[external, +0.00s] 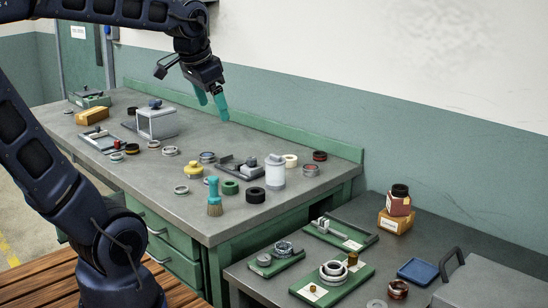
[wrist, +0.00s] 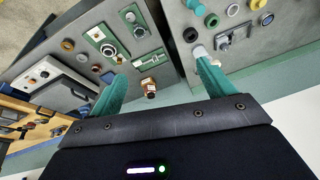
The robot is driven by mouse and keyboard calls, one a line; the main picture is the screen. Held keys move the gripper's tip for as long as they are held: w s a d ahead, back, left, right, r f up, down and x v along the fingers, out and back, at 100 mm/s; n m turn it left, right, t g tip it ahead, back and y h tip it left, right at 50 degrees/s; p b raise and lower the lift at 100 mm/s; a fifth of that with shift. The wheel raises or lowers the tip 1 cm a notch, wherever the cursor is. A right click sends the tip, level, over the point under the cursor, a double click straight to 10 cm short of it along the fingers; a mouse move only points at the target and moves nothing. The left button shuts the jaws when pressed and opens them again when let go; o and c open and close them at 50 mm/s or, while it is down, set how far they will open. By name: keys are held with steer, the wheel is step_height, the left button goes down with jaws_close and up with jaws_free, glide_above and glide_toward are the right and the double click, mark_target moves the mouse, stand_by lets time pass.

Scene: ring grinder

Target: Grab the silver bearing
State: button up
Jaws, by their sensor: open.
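My gripper (external: 213,104) is open and empty, high above the back of the long grey workbench. Its teal fingers also show in the wrist view (wrist: 162,70), spread apart. Several silver ring-shaped parts are in the external view, and I cannot tell which one is the named bearing. A silver bearing-like ring (external: 284,247) is on a small green tray on the right bench. A larger silver ring stack (external: 333,271) is on another green tray nearby. Loose silver rings (external: 170,151) and (external: 181,189) lie on the long bench. None is between my fingers.
The long bench (external: 80,140) also holds a grey box (external: 156,121), a white bottle (external: 275,171), a teal brush (external: 214,196) and a yellow part (external: 194,170). A wall stands behind.

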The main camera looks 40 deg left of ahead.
steer(key=w+a+m+g+y, duration=0.15)
steer(key=w+a+m, duration=0.55)
steer(key=w+a, duration=1.3)
steer(key=w+a+f+m+g, duration=0.1)
steer(key=w+a+f+m, duration=0.2)
steer(key=a, duration=0.5)
steer(key=w+a+f+m+g, duration=0.1)
steer(key=w+a+f, duration=0.2)
steer(key=w+a, duration=0.4)
steer(key=m+h, duration=0.2)
steer(key=m, duration=0.3)
glide_toward(170, 151)
steer(key=w+a+r, duration=0.2)
steer(key=shift+g, duration=0.25)
steer(key=shift+s+a+f, duration=0.1)
steer(key=shift+s+f, duration=0.05)
steer(key=shift+f, duration=5.2)
steer(key=c, duration=1.2)
steer(key=shift+r, duration=0.15)
